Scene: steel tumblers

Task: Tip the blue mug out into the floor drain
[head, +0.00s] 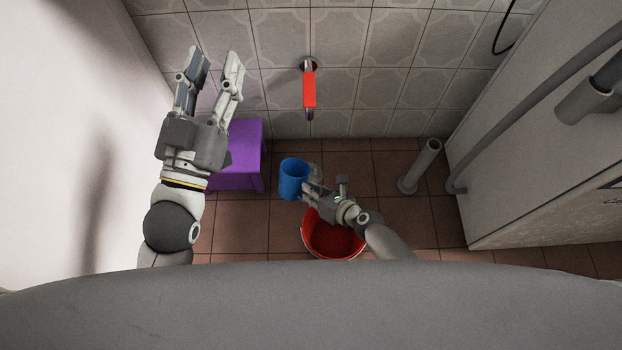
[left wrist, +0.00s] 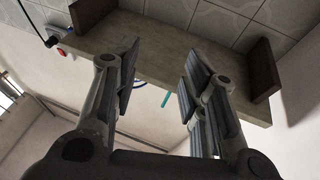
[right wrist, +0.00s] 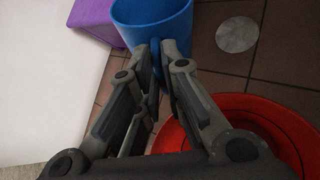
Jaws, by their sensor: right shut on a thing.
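The blue mug (head: 293,180) is held off to the left of the red bucket, roughly upright, its opening facing up. My right gripper (head: 309,187) is shut on it; in the right wrist view the fingers (right wrist: 160,52) close on the handle side of the mug (right wrist: 152,14). I cannot tell what is in the mug. A round grey disc (right wrist: 237,34) on the floor tiles, seemingly the floor drain, lies right of the mug in the right wrist view; I cannot make it out in the head view. My left gripper (head: 213,66) is open and empty, raised at the left.
A red bucket (head: 332,240) stands below my right forearm. A purple stool (head: 240,160) stands left of the mug. A grey upright pipe (head: 421,165) and a white appliance (head: 550,150) are at the right. A shelf (left wrist: 160,68) is before my left gripper.

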